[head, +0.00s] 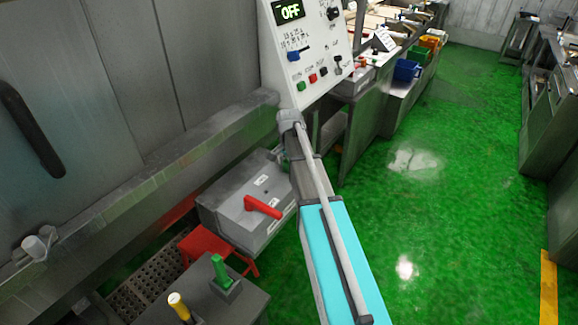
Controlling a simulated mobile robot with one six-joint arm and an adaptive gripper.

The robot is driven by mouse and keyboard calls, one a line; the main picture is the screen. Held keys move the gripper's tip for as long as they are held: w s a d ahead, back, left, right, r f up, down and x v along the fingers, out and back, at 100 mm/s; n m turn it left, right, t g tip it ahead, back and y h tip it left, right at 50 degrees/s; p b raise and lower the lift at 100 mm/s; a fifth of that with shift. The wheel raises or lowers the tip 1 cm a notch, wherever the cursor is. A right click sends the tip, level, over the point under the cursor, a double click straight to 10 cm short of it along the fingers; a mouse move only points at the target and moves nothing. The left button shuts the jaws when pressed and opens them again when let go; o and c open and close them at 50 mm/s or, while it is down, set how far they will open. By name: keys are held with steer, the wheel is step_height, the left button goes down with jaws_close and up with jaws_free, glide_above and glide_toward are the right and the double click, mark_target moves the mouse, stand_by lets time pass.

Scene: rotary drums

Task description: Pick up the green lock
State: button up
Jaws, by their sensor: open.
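A green upright piece (219,268), which looks like the green lock, stands in a small dark grey block on a grey stand (246,302) at the bottom left of the head view. It is upright, and its fine shape is too small to tell.
A grey box (232,217) with a red handle (262,207) sits behind the stand, near a red stool (204,243). A control panel (305,45) reading OFF rises above. A grey machine wall (80,90) bounds the left. Green floor (450,220) is open at right.

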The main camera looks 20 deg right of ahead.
jaws_close()
stand_by(0.4)
steer(key=shift+r, duration=0.15)
step_height(320, 180, up, 10)
steer(key=p, duration=1)
steer(key=shift+f, duration=0.2)
stand_by(0.6)
